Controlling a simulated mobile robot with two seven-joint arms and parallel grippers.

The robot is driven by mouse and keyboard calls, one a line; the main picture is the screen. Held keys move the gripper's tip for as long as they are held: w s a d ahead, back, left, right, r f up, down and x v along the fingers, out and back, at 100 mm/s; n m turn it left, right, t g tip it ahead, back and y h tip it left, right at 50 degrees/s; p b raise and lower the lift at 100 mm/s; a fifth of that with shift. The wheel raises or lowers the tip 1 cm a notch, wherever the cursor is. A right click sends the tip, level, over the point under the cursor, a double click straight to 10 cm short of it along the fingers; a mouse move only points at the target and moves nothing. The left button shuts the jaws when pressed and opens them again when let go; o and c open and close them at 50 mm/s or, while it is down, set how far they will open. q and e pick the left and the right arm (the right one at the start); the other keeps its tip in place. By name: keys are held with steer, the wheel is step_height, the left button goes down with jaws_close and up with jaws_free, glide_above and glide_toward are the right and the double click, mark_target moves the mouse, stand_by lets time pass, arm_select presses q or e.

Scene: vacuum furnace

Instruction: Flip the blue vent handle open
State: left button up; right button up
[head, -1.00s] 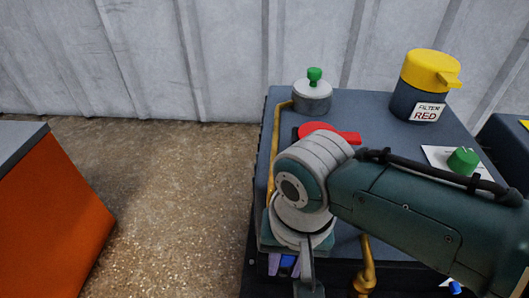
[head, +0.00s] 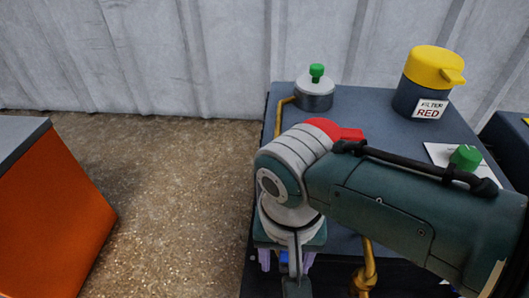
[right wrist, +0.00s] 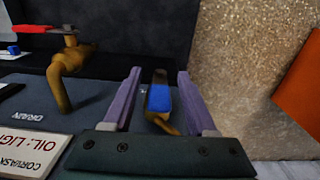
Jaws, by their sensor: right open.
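The blue vent handle (right wrist: 159,98) shows in the right wrist view as a small blue grip on a brass fitting. It sits between the two purple fingers of my open right gripper (right wrist: 160,76), with a gap on each side. In the head view, a bit of the blue handle (head: 284,257) shows between the fingers of the right gripper (head: 286,262), at the front left of the cabinet. My forearm and wrist hide much of that area. My left gripper is not in view.
The dark cabinet top (head: 385,120) carries a green-knobbed pot (head: 315,95), a yellow-capped filter canister (head: 430,85), a red handle (head: 324,127) and a green knob (head: 466,157). Brass piping (right wrist: 70,75) is beside the gripper. An orange cabinet (head: 50,205) stands left, across open floor.

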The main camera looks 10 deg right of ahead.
step_height(320, 180, up, 9)
steer(key=p, duration=0.7)
steer(key=shift+a+r+p, duration=0.1)
steer(key=shift+r+p, duration=0.05)
steer(key=shift+p, duration=0.25)
steer(key=shift+r, duration=0.3)
